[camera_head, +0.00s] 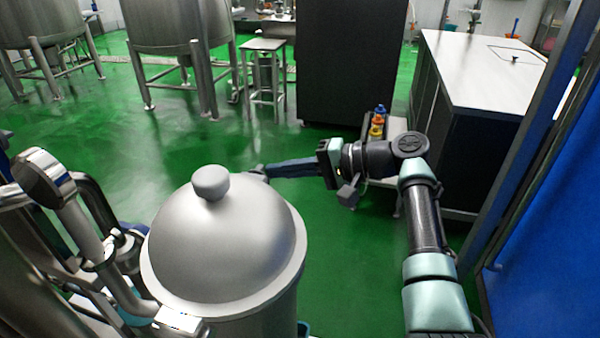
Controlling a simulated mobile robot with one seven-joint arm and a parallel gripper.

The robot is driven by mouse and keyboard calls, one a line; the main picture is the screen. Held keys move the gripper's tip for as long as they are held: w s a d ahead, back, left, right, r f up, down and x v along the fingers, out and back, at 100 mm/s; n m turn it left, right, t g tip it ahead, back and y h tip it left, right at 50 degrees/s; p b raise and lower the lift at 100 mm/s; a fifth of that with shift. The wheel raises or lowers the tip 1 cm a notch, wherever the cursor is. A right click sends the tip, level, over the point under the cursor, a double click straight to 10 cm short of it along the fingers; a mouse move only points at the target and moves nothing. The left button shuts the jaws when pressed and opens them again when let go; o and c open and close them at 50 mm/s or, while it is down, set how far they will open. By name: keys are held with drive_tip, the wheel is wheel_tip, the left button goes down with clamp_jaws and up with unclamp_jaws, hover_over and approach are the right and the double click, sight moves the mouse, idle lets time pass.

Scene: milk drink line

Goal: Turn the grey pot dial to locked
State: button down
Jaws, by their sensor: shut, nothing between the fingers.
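The grey pot (225,250) stands upright in the foreground with a domed lid. A rounded grey knob (210,183) sits on top of the lid and looks like the dial. I see no marks on it that tell its setting. My gripper (264,172) reaches in from the right, its long dark blue fingers pointing left toward the knob. The fingers are shut and empty. Their tips show just right of the knob, apart from it in the picture. The tip end is small, and I cannot tell its exact distance from the lid.
Steel pipes (85,225) stand close left of the pot. A dark cabinet with a steel top (480,62) is at the back right, and a blue panel (555,215) at the right edge. Tanks (178,35) stand behind. Green floor (345,265) is clear between pot and arm.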

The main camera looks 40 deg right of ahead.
drive_tip(key=shift+w+a+r, duration=0.1)
drive_tip(key=shift+w, duration=0.05)
idle(0.3)
drive_tip(key=shift+r+p, duration=0.15)
drive_tip(key=shift+p, duration=0.35)
drive_tip(key=shift+g+p, duration=0.3)
